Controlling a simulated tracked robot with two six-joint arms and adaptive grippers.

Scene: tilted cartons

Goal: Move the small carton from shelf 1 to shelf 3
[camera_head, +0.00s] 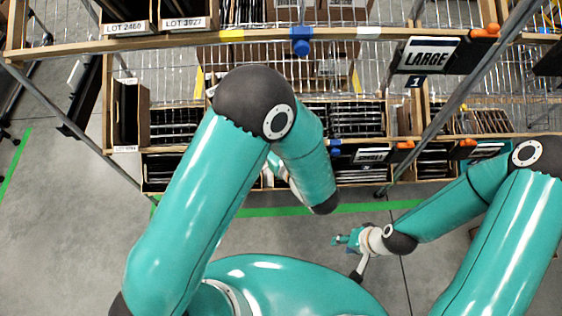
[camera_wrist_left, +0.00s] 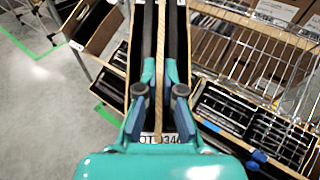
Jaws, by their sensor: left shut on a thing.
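In the left wrist view, my left gripper (camera_wrist_left: 161,82) is shut on a narrow brown carton (camera_wrist_left: 160,112). A thin cardboard edge runs between the two teal fingers, with dark slots on either side. A white lot label, partly covered by the gripper, shows at its near end. In the head view my left arm hides most of this gripper and the carton. My right gripper (camera_head: 345,239) hangs over the grey floor, away from the shelves; its fingers are too small to judge. I cannot tell which shelf the held carton is at.
A wire rack with a wooden front rail (camera_head: 200,40) holds cartons at the top. A "LARGE 1" sign (camera_head: 428,56) hangs at upper right. Lower tiers hold cartons of dark files (camera_head: 357,119). The floor (camera_head: 60,230) at left is clear, with green tape lines.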

